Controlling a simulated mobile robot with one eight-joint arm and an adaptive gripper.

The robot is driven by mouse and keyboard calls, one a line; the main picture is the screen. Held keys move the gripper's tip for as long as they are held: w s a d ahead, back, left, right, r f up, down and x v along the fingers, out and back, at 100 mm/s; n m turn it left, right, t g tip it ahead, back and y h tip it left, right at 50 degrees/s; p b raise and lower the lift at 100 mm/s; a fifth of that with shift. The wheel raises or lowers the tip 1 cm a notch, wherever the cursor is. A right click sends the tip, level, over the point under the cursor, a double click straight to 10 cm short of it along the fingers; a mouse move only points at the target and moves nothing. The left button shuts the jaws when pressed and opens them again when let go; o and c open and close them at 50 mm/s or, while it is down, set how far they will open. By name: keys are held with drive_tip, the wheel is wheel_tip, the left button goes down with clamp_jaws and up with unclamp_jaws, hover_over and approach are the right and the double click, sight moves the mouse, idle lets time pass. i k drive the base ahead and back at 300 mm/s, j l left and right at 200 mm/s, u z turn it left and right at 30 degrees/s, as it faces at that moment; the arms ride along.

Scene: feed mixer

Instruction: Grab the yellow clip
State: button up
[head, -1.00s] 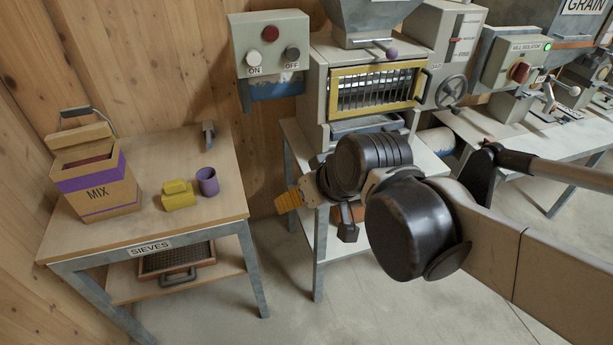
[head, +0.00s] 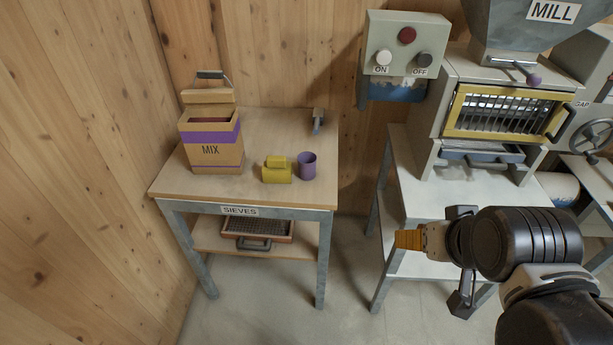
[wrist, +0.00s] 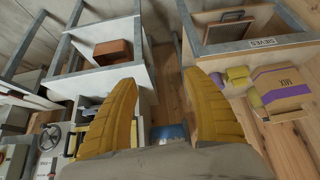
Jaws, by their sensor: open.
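The yellow clip (head: 277,170) lies on the wooden top of the sieves table, between the MIX box and a purple cup. It also shows in the wrist view (wrist: 237,77), to the right of my fingers. My gripper (head: 408,239) is in the air right of the sieves table, well apart from the clip, with its yellow-orange fingers pointing left. In the wrist view my gripper (wrist: 165,110) has its two fingers spread, with nothing between them.
The MIX box (head: 212,140) stands left of the clip and the purple cup (head: 307,166) close on its right. A grey metal tool (head: 318,121) lies near the table's back edge. The mill (head: 497,112) stands on a white table at right. Floor shows between the tables.

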sight(276, 170)
drive_tip(key=j, duration=0.6)
drive_tip(key=k+j, duration=0.1)
drive_tip(key=j, duration=0.45)
drive_tip(key=k+j, duration=0.1)
drive_tip(key=j, duration=0.5)
drive_tip(key=i+z, duration=0.05)
